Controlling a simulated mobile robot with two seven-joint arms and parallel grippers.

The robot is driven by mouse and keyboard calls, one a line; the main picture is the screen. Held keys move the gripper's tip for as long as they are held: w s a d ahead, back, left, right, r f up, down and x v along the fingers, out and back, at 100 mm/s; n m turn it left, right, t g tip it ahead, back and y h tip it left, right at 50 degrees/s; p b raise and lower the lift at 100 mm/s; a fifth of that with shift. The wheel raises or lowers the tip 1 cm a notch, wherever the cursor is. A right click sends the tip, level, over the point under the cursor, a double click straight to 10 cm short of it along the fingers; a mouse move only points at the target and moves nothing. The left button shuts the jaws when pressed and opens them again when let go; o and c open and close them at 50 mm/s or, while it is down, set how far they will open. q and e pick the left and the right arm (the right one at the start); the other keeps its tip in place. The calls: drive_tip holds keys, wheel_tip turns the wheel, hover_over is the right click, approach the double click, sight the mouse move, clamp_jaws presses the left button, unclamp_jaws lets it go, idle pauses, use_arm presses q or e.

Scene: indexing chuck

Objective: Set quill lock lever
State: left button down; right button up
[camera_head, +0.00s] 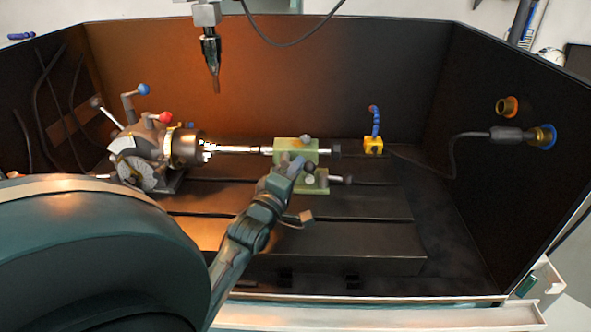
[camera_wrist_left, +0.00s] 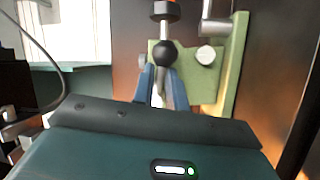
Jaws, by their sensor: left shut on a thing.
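The green tailstock (camera_head: 297,149) stands on the slotted table at the right end of the bright workpiece bar (camera_head: 240,149). My left gripper (camera_head: 292,165) reaches up to its front face from below. In the left wrist view, the blue fingers of my left gripper (camera_wrist_left: 158,88) are closed around the grey shaft of the quill lock lever (camera_wrist_left: 167,88), just below a black ball (camera_wrist_left: 163,53). The green tailstock body (camera_wrist_left: 202,78) is right behind the fingers. The lever's base is partly hidden by the fingers. My right gripper is not in view.
The indexing chuck (camera_head: 184,148) and its head with red and blue knobs are at left. A pointed tool (camera_head: 211,55) hangs from above. A yellow block (camera_head: 374,145) with a blue hose stands right of the tailstock. The table's (camera_head: 375,235) front right is clear.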

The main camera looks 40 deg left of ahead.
use_arm(q)
drive_tip(key=shift+d, duration=0.15)
drive_tip(key=shift+r+m+p, duration=0.1)
drive_tip(key=shift+m+p, duration=0.3)
drive_tip(key=shift+p, duration=0.65)
drive_tip(key=shift+m+p, duration=0.3)
drive_tip(key=shift+p, duration=0.25)
drive_tip(key=shift+f+m+g+p, duration=0.35)
drive_tip(key=shift+m+g+p, duration=0.05)
drive_tip(key=shift+p, duration=0.15)
drive_tip(key=shift+f, duration=0.15)
drive_tip(key=c, duration=1.4)
unclamp_jaws()
drive_tip(key=shift+c, duration=0.2)
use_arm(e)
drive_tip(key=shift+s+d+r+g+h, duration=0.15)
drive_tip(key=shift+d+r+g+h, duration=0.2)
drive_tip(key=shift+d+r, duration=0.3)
use_arm(q)
drive_tip(key=shift+s, duration=0.15)
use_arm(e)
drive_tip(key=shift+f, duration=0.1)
